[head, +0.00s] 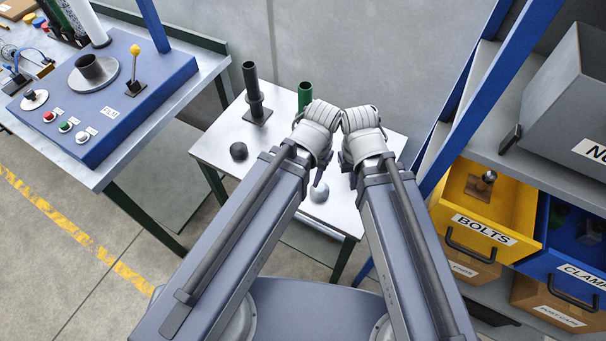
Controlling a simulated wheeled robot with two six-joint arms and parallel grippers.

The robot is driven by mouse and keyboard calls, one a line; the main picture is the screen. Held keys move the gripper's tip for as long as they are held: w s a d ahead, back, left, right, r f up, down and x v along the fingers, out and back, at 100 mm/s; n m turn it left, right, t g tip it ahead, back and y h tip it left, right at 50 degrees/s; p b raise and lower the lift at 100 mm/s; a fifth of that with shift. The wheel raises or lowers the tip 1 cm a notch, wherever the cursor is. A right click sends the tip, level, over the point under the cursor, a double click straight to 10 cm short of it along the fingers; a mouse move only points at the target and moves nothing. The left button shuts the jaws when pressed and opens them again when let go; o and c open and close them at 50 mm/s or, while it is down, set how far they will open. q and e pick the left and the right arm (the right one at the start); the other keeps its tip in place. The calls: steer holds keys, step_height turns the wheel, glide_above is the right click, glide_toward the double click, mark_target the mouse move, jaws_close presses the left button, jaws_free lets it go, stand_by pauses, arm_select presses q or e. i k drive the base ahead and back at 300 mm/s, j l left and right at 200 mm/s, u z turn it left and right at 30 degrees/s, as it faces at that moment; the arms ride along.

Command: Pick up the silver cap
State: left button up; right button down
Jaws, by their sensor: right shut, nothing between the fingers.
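The silver cap (319,193) sits on the small white table, just in front of my two wrists. My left gripper (320,172) points down over the table close to the cap, mostly hidden behind its own wrist and arm. I cannot tell whether it touches the cap or how its jaws stand. My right gripper (346,162) is shut and empty, beside the left one and to the right of the cap. It is partly hidden by its wrist.
A dark cap (238,151), a black post on a base (255,95) and a green cylinder (305,93) stand on the small table (215,148). A blue control panel (150,85) is at left. A shelf holds a yellow bolts bin (482,228) and a blue bin (570,265) at right.

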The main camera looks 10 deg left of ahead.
mark_target(319, 194)
steer(key=i+l+u, duration=0.1)
steer(key=u, duration=0.15)
steer(key=k+j+z, duration=0.1)
steer(key=j, duration=0.3)
steer(key=k+j+z, duration=0.1)
steer(key=j, duration=0.25)
steer(key=k+j+z, duration=0.1)
steer(key=k+j, duration=0.2)
steer(key=k+j+z, duration=0.1)
steer(key=j, duration=0.3)
steer(key=k, duration=0.05)
